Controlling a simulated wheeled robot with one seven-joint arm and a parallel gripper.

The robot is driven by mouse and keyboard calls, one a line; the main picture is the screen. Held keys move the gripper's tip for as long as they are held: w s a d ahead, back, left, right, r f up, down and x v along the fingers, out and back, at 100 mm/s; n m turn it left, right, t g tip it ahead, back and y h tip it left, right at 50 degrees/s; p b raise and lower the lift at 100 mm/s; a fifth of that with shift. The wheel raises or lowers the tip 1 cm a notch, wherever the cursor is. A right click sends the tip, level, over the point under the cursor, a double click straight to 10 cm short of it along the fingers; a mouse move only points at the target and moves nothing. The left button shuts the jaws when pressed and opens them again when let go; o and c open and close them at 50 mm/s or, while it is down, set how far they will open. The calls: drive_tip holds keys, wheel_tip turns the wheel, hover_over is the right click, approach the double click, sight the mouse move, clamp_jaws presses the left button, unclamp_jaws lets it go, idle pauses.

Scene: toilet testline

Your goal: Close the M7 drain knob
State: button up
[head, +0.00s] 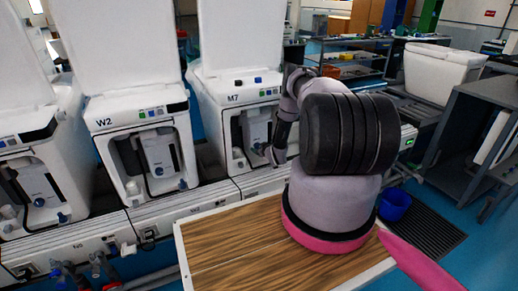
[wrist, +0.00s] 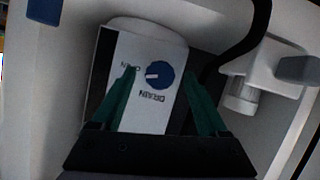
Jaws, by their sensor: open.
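The M7 machine (head: 236,86) stands left of my arm in the head view, with its lid raised and its front bay open. In the wrist view, the round blue drain knob (wrist: 159,75) sits on a white panel (wrist: 142,120) with an upside-down DRAIN label. Its white pointer mark points left, towards a label partly hidden by a finger. My gripper (wrist: 159,71) is open, its green fingers on either side of the knob in the picture. I cannot tell whether they touch it. In the head view my arm hides part of the bay.
A black hose (wrist: 243,48) and a white fitting (wrist: 265,75) lie right of the knob in the wrist view. The W2 machine (head: 113,112) stands left of M7. A wood-topped surface (head: 235,243) lies in front, and a blue bucket (head: 394,204) is at the right.

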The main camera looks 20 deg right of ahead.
drive_tip(key=shift+w+f, duration=0.1)
drive_tip(key=shift+w, duration=0.25)
clamp_jaws()
